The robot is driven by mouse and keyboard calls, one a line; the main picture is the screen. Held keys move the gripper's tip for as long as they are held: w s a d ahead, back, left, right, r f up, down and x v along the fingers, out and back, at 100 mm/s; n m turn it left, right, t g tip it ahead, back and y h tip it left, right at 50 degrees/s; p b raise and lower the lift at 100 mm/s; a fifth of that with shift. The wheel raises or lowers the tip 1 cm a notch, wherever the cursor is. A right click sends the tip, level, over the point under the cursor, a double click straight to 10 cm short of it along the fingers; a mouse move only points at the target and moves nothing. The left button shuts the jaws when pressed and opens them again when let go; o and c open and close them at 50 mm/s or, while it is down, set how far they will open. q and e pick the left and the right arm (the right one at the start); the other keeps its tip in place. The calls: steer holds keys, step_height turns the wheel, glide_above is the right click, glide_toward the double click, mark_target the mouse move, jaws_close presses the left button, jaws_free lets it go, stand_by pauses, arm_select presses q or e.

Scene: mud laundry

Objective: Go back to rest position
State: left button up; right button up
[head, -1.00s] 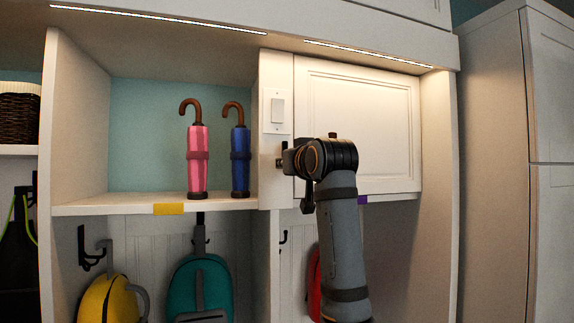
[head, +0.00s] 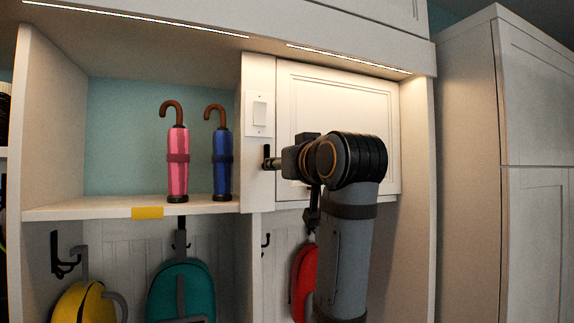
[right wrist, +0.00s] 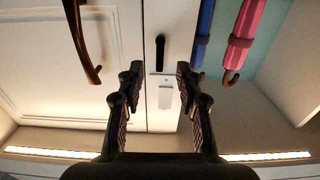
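My right arm rises from the bottom of the head view in front of a white cabinet door (head: 302,95), its dark wrist joint level with the door's lower half. In the right wrist view my right gripper (right wrist: 157,90) has its two black fingers well apart, with nothing between them. Beyond the fingers is the white divider panel with a light switch (right wrist: 165,95), which also shows in the head view (head: 259,110). I cannot tell the exact distance to the panel. My left gripper is in neither view.
A pink umbrella (head: 177,160) and a blue umbrella (head: 222,165) stand on the open shelf left of the arm. Below hang a yellow backpack (head: 82,305), a teal one (head: 182,290) and a partly hidden red one (head: 303,280). A tall cabinet (head: 535,235) stands at the right.

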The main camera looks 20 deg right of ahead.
steer(key=shift+s, duration=1.2)
